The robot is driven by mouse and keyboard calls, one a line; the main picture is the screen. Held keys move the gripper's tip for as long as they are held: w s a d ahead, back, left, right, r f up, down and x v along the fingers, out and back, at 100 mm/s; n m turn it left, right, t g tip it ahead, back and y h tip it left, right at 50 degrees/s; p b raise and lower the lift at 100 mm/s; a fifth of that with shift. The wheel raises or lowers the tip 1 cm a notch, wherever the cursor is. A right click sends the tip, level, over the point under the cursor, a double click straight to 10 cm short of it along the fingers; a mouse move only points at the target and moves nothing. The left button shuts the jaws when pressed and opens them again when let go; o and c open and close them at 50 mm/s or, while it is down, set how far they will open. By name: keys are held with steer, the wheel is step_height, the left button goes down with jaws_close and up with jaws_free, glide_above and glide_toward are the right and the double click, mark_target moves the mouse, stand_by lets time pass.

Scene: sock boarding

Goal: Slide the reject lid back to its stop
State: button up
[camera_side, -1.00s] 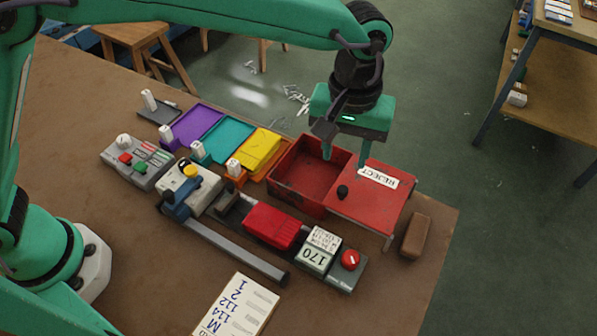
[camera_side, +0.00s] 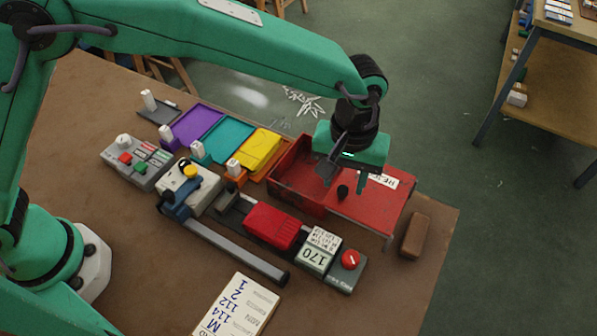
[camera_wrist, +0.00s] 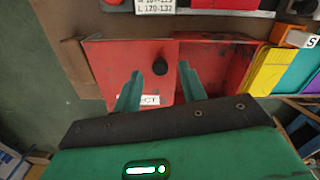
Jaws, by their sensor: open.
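The red reject lid (camera_side: 372,215) lies flat to the right of the open red bin (camera_side: 297,176), with a white REJECT label (camera_side: 384,180) partly hidden by my gripper. A black knob (camera_side: 342,191) stands near the lid's left edge. My gripper (camera_side: 345,183) is open just above and behind the knob, with nothing held. In the wrist view, the knob (camera_wrist: 160,68) shows between the tips of my two green fingers (camera_wrist: 161,76), slightly beyond them. The lid (camera_wrist: 110,62) is left there and the open bin (camera_wrist: 215,65) right. I cannot tell whether the fingers touch the lid.
A brown block (camera_side: 416,236) lies right of the lid near the table edge. A device with a 170 display (camera_side: 315,257) and a red knob (camera_side: 350,259) stands in front. Yellow (camera_side: 257,146), teal (camera_side: 224,138) and purple (camera_side: 190,126) trays sit left of the bin.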

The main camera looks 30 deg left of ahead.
steer(key=shift+f, duration=0.8)
jaws_close()
steer(key=a, duration=1.3)
steer(key=shift+w+a+r, duration=0.1)
steer(key=shift+a, duration=0.05)
jaws_free()
